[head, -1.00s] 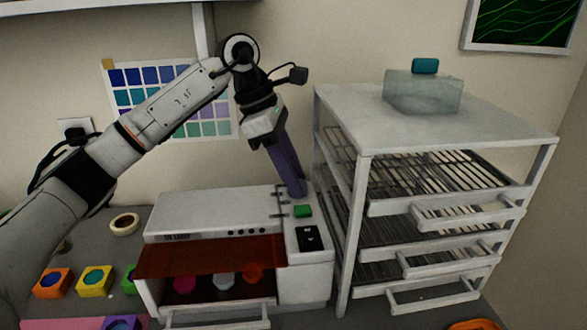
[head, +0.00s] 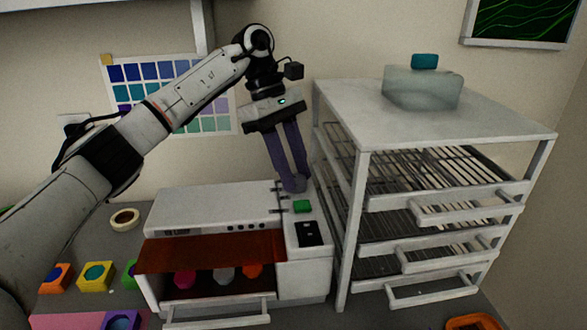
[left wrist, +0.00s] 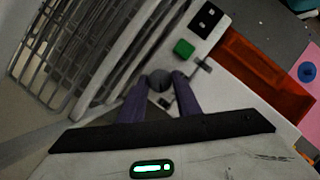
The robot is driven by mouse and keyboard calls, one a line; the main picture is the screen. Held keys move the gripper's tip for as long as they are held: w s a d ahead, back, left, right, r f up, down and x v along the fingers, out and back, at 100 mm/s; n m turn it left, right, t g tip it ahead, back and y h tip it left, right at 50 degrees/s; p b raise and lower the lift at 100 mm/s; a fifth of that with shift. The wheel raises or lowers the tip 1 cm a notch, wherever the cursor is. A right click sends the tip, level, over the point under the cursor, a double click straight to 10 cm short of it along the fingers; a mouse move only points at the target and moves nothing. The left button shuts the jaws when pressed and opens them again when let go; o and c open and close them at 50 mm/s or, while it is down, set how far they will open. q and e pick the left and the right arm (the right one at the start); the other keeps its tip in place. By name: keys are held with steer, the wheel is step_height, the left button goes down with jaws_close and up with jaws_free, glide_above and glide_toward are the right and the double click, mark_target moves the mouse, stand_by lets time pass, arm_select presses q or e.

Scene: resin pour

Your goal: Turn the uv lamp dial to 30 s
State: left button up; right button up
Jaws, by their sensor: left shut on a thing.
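The UV lamp box (head: 200,210) is a white unit with an orange-red see-through front flap (head: 212,256). Its dial (left wrist: 160,80) is a round grey knob on top of the right-hand section, toward the back. My left gripper (head: 294,186) reaches down from above with its purple fingers shut on the dial. In the left wrist view the fingertips lie on both sides of the knob. The dial's markings are hidden or too small to read. A green button (head: 302,207) and a black panel (head: 308,233) lie in front of the dial. My right gripper is not in view.
A white wire-shelf rack (head: 355,200) stands close to the right of the lamp, beside my left gripper. A translucent container (head: 420,88) with a teal top sits on it. Coloured pieces show inside the lamp. A tape roll (head: 125,219) and coloured moulds (head: 96,277) lie at left.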

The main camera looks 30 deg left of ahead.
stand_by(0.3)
arm_select(q)
steer(key=o, duration=1)
